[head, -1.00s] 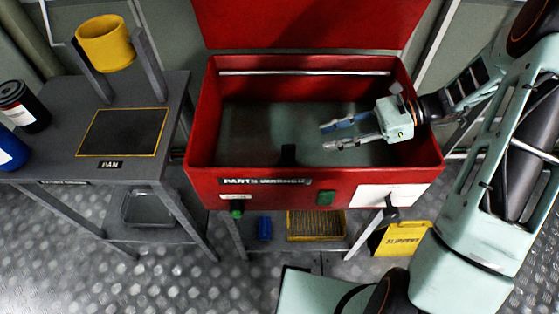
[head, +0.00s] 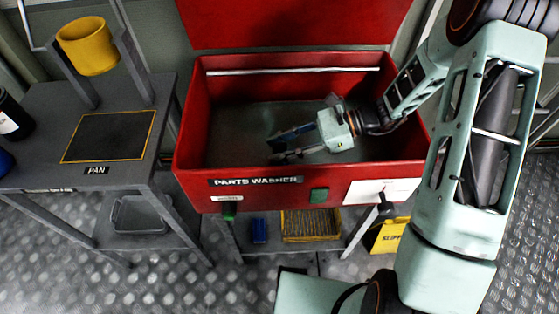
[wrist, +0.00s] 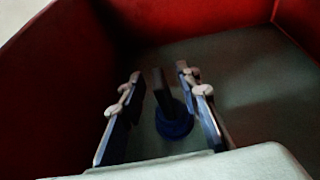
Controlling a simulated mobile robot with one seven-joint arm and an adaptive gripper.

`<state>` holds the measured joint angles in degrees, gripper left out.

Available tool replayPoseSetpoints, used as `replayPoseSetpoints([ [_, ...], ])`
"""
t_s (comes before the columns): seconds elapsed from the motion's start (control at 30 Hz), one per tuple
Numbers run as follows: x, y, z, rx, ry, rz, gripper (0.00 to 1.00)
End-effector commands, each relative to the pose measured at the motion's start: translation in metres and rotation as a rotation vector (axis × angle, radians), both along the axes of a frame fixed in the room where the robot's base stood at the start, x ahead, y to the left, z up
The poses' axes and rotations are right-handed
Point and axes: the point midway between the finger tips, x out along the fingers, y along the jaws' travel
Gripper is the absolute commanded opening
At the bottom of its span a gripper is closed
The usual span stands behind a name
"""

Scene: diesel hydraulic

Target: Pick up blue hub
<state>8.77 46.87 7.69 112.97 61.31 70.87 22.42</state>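In the wrist view, a round blue hub (wrist: 174,128) with a dark upright post (wrist: 161,90) stands on the washer's floor. My gripper (head: 271,149) is inside the red parts washer (head: 190,150), low over its basin and pointing left. In the wrist view my gripper (wrist: 159,75) is open, with its two fingers well apart. The hub and its post appear between the fingers there, and no finger visibly touches them. I cannot tell how deep the hub sits between them. In the head view the hub is not clearly visible near the dark fingertips.
The washer's red walls surround my gripper, with its lid raised behind. A grey bench (head: 50,110) with a black pan area (head: 108,136) and a yellow cup (head: 87,45) stands left. A blue object (head: 259,230) and yellow tray (head: 311,226) are on the shelf below.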

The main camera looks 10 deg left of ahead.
Motion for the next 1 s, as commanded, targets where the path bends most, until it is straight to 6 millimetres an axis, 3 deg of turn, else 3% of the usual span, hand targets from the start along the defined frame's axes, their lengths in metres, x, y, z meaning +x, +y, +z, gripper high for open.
replayPoseSetpoints([
  [0.17,0.0003,0.0005,0.0001,0.000,0.000,-0.001,0.30],
  [0.47,0.0005,0.0002,0.0002,-0.001,-0.002,-0.001,0.00],
  [1.0,0.0007,0.0005,0.0015,0.003,-0.002,-0.001,0.00],
])
